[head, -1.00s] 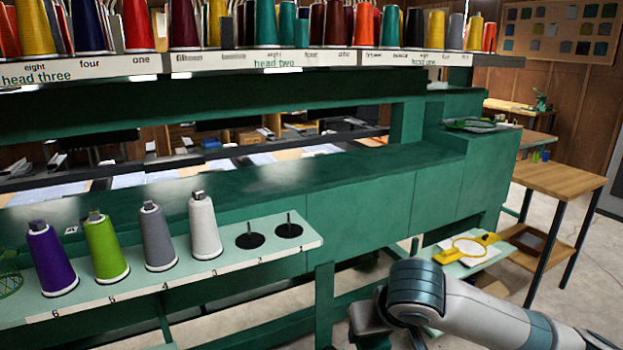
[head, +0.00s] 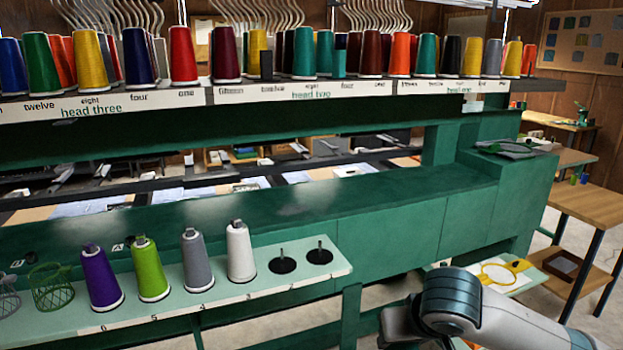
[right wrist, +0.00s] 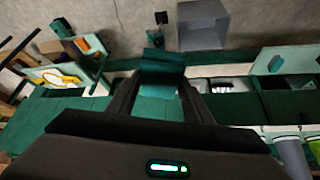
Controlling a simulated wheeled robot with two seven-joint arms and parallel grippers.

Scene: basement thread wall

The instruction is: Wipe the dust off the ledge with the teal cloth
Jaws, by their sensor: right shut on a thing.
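The teal cloth (right wrist: 163,64) is between the fingers of my right gripper (right wrist: 161,84) in the right wrist view, and the gripper is shut on it. The cloth hangs beyond the fingertips, apart from any surface I can make out. The long dark green ledge (head: 390,197) runs across the head view above the cone shelf. Pale hazy patches show on its top; I cannot tell dust from shine. My right arm is at the lower right in the head view, in front of and below the ledge. The cloth is hidden there. My left gripper is not in view.
A pale green shelf (head: 335,272) in front of the ledge holds purple, green, grey and white thread cones, bare pegs and wire baskets (head: 52,288). A rack of thread cones (head: 300,90) overhangs the ledge. A yellow hoop (head: 497,274) and a wooden table (head: 580,202) are at the right.

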